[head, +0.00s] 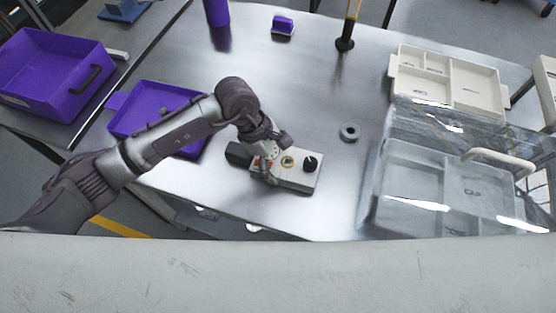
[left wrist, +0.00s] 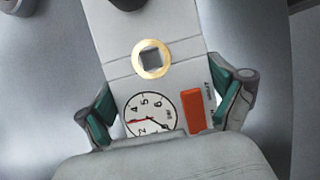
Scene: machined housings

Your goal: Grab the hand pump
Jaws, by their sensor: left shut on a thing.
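The hand pump (head: 303,182) lies on the metal table. It has a light grey body with a black knob, a brass ring with a square centre, a dial gauge and a red-orange patch. A black part sticks out at its left end. My left gripper (head: 266,168) is shut on its body from above. In the left wrist view, the teal-padded fingers of the gripper (left wrist: 166,104) press on both sides of the pump (left wrist: 152,86) by the gauge. The gauge's lower edge is hidden by the gripper housing. My right gripper is out of view.
A grey ring (head: 349,132) lies right of the pump. A clear-lidded case (head: 375,195) and a cream divided tray (head: 447,63) stand at the right. A purple tray (head: 125,112) lies left, under my arm. A dark stand (head: 344,45) is at the back; the middle is clear.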

